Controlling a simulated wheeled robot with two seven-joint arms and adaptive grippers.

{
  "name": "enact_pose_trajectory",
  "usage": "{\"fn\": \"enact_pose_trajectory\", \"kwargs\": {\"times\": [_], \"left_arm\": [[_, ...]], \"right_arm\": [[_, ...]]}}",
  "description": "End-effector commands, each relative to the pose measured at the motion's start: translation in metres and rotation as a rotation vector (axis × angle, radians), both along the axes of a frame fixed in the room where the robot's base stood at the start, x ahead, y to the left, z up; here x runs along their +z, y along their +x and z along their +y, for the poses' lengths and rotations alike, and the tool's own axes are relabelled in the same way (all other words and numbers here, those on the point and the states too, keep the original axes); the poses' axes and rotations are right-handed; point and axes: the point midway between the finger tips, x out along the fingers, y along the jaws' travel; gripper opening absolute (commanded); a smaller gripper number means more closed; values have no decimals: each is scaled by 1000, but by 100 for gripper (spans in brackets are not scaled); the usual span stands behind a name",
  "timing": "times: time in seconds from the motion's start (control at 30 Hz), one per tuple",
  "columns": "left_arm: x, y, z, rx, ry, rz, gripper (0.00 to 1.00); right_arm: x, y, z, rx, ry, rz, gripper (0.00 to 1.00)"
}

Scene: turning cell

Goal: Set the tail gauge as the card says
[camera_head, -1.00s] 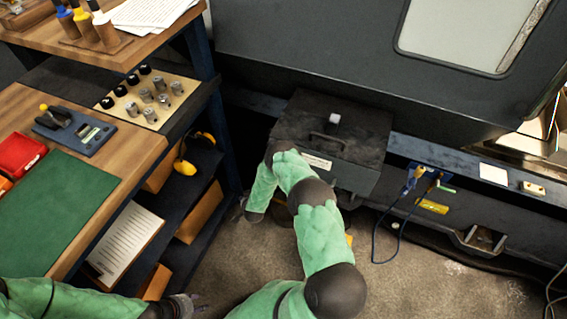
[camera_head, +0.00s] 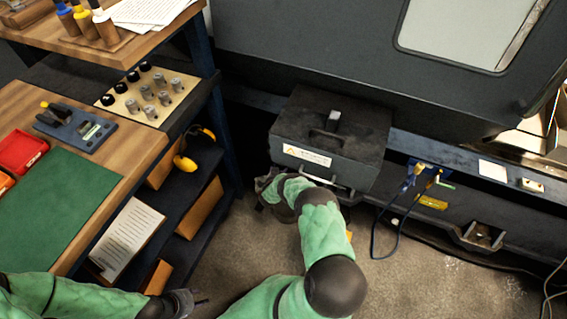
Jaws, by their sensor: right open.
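I cannot pick out the tail gauge or its card for certain. A blue device with a small display (camera_head: 76,128) sits on the wooden bench at left. A small white card (camera_head: 493,170) lies on the machine's ledge at right. My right gripper (camera_head: 266,187) is open by the front left of a dark lidded box (camera_head: 365,112), just below its label; my wrist partly hides it, and no held object shows. My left gripper (camera_head: 190,302) is low at the bottom edge, over the floor beside the shelf; its jaws are too small to read.
A tray of black and metal knobs (camera_head: 152,95) is on the bench, near a green mat (camera_head: 60,205) and red bin (camera_head: 20,152). A printed sheet (camera_head: 128,240) lies on the lower shelf. Blue cables (camera_head: 385,225) hang at right. The grey floor is open.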

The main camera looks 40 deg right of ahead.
Motion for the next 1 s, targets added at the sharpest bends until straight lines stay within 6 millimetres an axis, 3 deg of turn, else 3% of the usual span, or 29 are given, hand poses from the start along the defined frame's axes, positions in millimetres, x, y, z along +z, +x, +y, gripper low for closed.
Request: {"fn": "enact_pose_trajectory", "kwargs": {"times": [0.1, 0.4, 0.87, 1.0], "left_arm": [[-18, 0, 0, 0, 0, 0, 40], [-38, 0, 0, 0, 0, 0, 40], [-41, 0, 0, 0, 0, 0, 40], [-41, 0, 0, 0, 0, 0, 40]], "right_arm": [[-13, 12, -18, -1, -1, -2, 54], [-24, 32, -44, 0, -1, 1, 54], [-24, 37, -50, 1, 1, 2, 54], [-24, 37, -50, 1, 1, 2, 14]]}}
